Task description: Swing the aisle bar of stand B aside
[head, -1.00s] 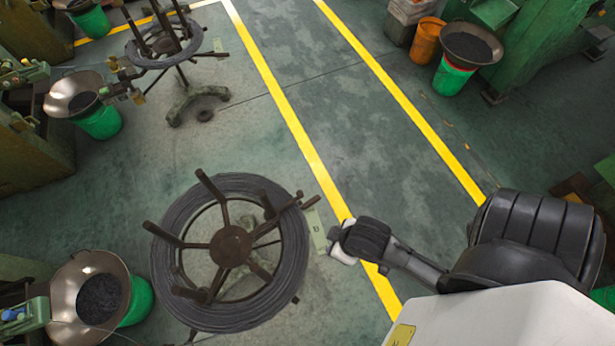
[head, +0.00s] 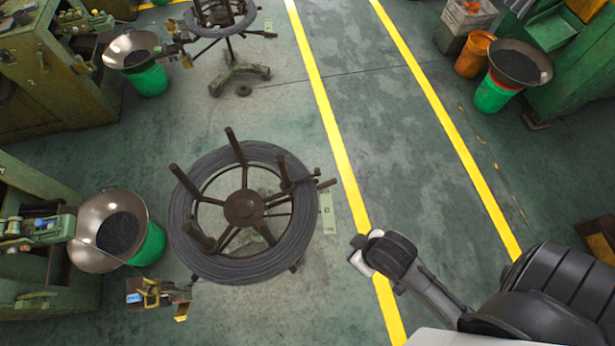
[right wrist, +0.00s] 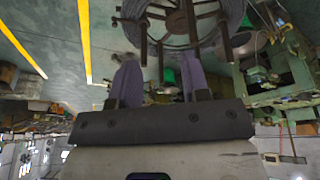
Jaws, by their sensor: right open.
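A stand (head: 243,209) carrying a grey wire coil (head: 200,255) is in the middle of the head view, with several upright posts around its hub. A floor plate (head: 328,213) lies at its right; its lettering is too small to read surely. A short dark bar (head: 316,184) sticks out over the coil's right edge, toward the yellow line. My right gripper (head: 361,258) is right of and nearer than the coil, apart from the bar. In the right wrist view my right gripper (right wrist: 158,80) is open and empty, with the coil (right wrist: 205,30) beyond its fingers. My left gripper is out of view.
Another coil stand (head: 238,75) is at the back. Bowls on green buckets (head: 112,230) and green machines (head: 35,240) line the left. A brass-coloured fixture (head: 158,292) is near the coil's lower left. Yellow lines (head: 335,135) edge a clear aisle on the right.

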